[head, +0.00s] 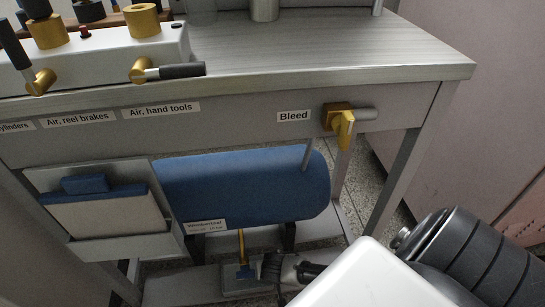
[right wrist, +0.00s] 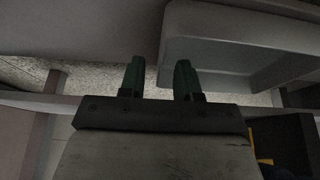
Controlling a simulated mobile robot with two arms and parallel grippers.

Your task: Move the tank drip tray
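The tank drip tray, a shallow grey tray with a raised rim, shows in the right wrist view (right wrist: 235,72). In the head view, a small part of what appears to be the tray (head: 235,291) lies low under the blue tank (head: 245,190), partly hidden by my right arm. My right gripper (right wrist: 158,80) has two green fingers standing apart with nothing seen between them. Its right finger overlaps the tray's near left corner in the picture; I cannot tell whether they touch. In the head view the right gripper is low under the tank, its fingers hard to make out. My left gripper is not in view.
A steel bench (head: 300,50) stands over the tank, with legs beside it. A yellow bleed valve (head: 343,122) sticks out of its front. A yellow drain pipe (head: 241,245) hangs under the tank. A paper holder (head: 105,215) hangs at the left.

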